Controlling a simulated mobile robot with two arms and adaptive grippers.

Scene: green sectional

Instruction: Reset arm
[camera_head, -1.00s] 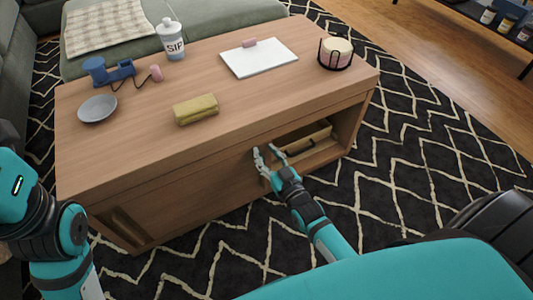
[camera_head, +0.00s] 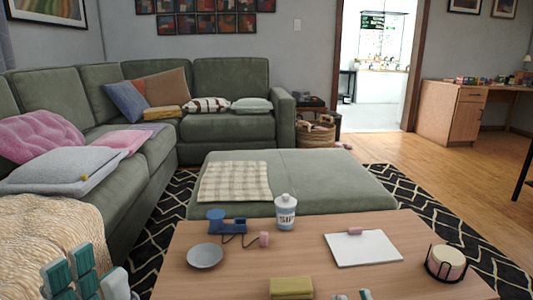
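My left gripper (camera_head: 85,276) shows at the bottom left as teal and grey parts, cut off by the picture edge. It is over the cream blanket's side of the view, and whether it is open or shut is unclear. The rest of both arms is out of view.
The table holds a grey plate (camera_head: 205,256), a blue object (camera_head: 226,222), a SIP bottle (camera_head: 285,212), a white board (camera_head: 362,248), a yellow-green case (camera_head: 291,287) and a candle in a black holder (camera_head: 446,262). A green sectional (camera_head: 230,85) stands behind and left. Wood floor is clear at right.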

